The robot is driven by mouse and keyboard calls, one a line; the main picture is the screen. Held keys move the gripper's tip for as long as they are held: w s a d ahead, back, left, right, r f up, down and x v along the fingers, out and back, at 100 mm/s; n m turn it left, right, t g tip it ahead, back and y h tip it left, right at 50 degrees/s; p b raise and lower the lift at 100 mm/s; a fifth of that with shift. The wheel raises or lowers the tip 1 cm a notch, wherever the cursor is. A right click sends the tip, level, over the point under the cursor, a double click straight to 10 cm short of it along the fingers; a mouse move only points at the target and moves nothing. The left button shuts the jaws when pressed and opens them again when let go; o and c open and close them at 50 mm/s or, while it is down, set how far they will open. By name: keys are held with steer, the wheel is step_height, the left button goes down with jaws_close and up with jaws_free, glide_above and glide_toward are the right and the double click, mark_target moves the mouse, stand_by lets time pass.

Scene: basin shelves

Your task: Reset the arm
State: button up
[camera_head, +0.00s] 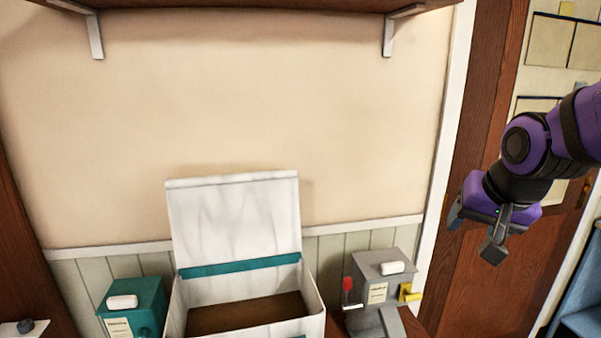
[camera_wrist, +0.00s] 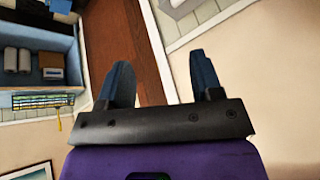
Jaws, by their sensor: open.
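My gripper (camera_head: 474,236) hangs at the right of the head view, at the end of my purple and black arm, in front of the brown door. In the wrist view my gripper (camera_wrist: 162,85) shows two dark blue fingers spread well apart. Nothing is between them. The gripper is to the right of the open white box and above its level, touching nothing that I can see.
An open white box (camera_head: 186,225) with a teal band stands below the wall. A teal box (camera_head: 148,296) is at its left, a grey box (camera_head: 378,262) at its right. A shelf (camera_head: 250,5) is overhead. A blue shelf unit (camera_head: 585,290) stands at far right.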

steer(key=s+d+r+n, duration=0.1)
steer(key=s+r+n, duration=0.1)
steer(key=s, duration=0.4)
steer(key=s+d+r+n, duration=0.1)
steer(key=s+r+n, duration=0.1)
steer(key=s, duration=0.5)
steer(key=shift+r+n+g, duration=0.3)
steer(key=shift+r, duration=0.35)
